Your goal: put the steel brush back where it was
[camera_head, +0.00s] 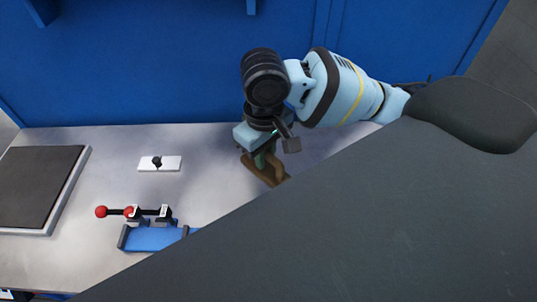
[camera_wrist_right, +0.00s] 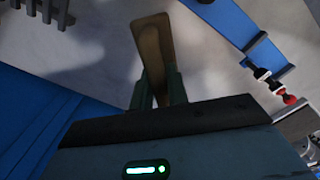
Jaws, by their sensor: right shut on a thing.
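The steel brush (camera_head: 272,176) shows as a brown wooden piece below my right gripper (camera_head: 263,158), over the right part of the workbench. My right gripper is shut on it. In the right wrist view the brown wood (camera_wrist_right: 151,42) runs up from between the green fingers of the right gripper (camera_wrist_right: 158,92). I cannot make out the bristles, and whether the brush touches the bench is unclear. My left gripper is not in view.
The grey workbench (camera_head: 215,190) has a blue fixture (camera_head: 155,239) with a red-knobbed toggle clamp (camera_head: 146,212), a white plate (camera_head: 172,164) with a black knob, and a dark pad (camera_head: 38,185) at left. A blue panel (camera_head: 150,70) stands behind. The bench between plate and brush is clear.

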